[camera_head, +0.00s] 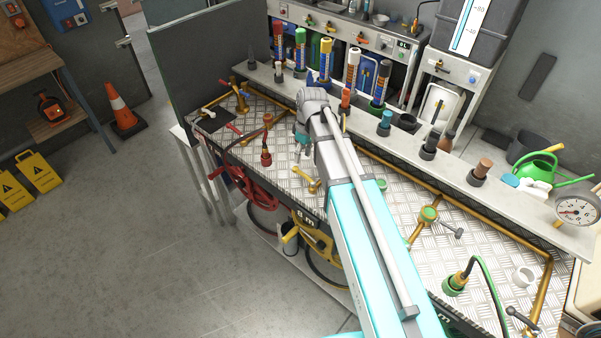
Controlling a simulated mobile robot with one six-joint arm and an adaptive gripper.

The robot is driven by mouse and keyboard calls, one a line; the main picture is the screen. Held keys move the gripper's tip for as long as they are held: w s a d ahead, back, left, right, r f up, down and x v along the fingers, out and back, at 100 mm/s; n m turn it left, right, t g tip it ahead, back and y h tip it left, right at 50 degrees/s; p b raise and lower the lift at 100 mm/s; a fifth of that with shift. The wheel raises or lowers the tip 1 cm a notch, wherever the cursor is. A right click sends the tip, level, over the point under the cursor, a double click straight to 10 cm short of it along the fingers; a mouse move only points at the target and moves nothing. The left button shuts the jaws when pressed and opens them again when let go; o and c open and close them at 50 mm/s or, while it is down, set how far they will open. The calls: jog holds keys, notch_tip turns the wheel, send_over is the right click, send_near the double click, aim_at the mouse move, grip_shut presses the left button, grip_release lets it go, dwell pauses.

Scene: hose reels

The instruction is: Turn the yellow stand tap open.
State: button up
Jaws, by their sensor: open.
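A yellow, brass-coloured tap fitting (312,184) stands on the tread-plate bench top (285,172), just left of my arm. It is small in this view, and my arm may hide part of it. I cannot tell its handle's position. My gripper (302,143) is open above the bench, behind the yellow fitting in the picture and apart from it. My wrist and arm cover part of the bench near it.
A red reel (250,186) and a yellow reel (318,238) hang at the bench front. A red connector (266,158) stands to the left, a green-collared valve (428,214) to the right. Several coloured nozzles line the back shelf. A cone (122,112) stands on the floor.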

aim_at(300, 171)
jog(key=shift+s+a+f+b, duration=0.1)
jog(key=shift+s+f+b, duration=0.05)
jog(key=shift+f+b, duration=0.75)
jog(key=shift+s+a+f+b, duration=0.1)
jog(key=shift+a+f+b, duration=0.05)
jog(key=shift+f+b, duration=0.75)
jog(key=shift+s+a+f+b, duration=0.15)
jog(key=shift+f+b, duration=0.55)
jog(key=shift+f, duration=0.35)
grip_shut()
